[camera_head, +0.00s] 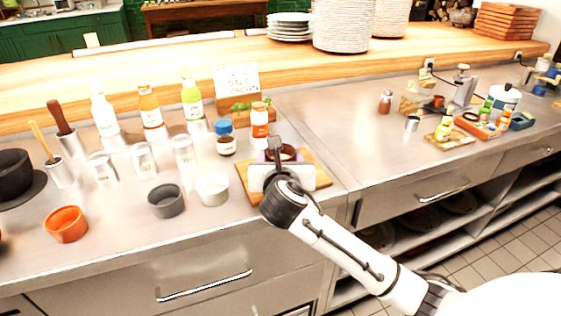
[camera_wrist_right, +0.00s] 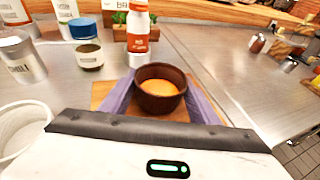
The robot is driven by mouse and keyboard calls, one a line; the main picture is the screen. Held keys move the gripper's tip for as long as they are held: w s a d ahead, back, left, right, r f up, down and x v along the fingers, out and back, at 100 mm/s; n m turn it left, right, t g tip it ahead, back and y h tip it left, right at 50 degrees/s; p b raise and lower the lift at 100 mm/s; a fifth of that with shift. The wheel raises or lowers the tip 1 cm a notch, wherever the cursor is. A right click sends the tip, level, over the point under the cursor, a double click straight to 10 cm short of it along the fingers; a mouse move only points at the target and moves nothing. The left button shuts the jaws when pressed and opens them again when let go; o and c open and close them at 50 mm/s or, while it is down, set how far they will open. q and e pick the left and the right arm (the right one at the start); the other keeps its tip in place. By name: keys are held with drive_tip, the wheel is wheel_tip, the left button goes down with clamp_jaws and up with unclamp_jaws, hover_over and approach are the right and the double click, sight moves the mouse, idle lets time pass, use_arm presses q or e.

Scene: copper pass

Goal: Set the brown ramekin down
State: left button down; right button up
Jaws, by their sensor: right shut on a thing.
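The brown ramekin (camera_wrist_right: 160,88) shows in the right wrist view between the two purple fingers of my right gripper (camera_wrist_right: 161,100), with something orange inside it. My right gripper is shut on it. In the head view the ramekin (camera_head: 281,153) is partly hidden behind my right gripper (camera_head: 280,158), over a wooden board (camera_head: 315,172). The board also shows under the fingers in the wrist view (camera_wrist_right: 101,95). I cannot tell whether the ramekin touches the board. My left gripper is not in view.
A white ramekin (camera_head: 212,189), a grey ramekin (camera_head: 166,201) and an orange ramekin (camera_head: 66,224) stand left of the board. A blue-lidded jar (camera_head: 226,140) and an orange-labelled bottle (camera_head: 260,122) stand behind it. The steel counter right of the board (camera_head: 345,140) is clear.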

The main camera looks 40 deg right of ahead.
drive_tip(key=shift+f, duration=0.3)
drive_tip(key=shift+f, duration=0.15)
drive_tip(key=o, duration=1.1)
drive_tip(key=shift+s+a, duration=0.1)
drive_tip(key=shift+s, duration=0.05)
drive_tip(key=v, duration=0.6)
drive_tip(key=p+v, duration=0.1)
drive_tip(key=v, duration=0.4)
drive_tip(key=shift+s+a+r, duration=0.15)
drive_tip(key=shift+s+r, duration=0.1)
drive_tip(key=shift+r, duration=0.1)
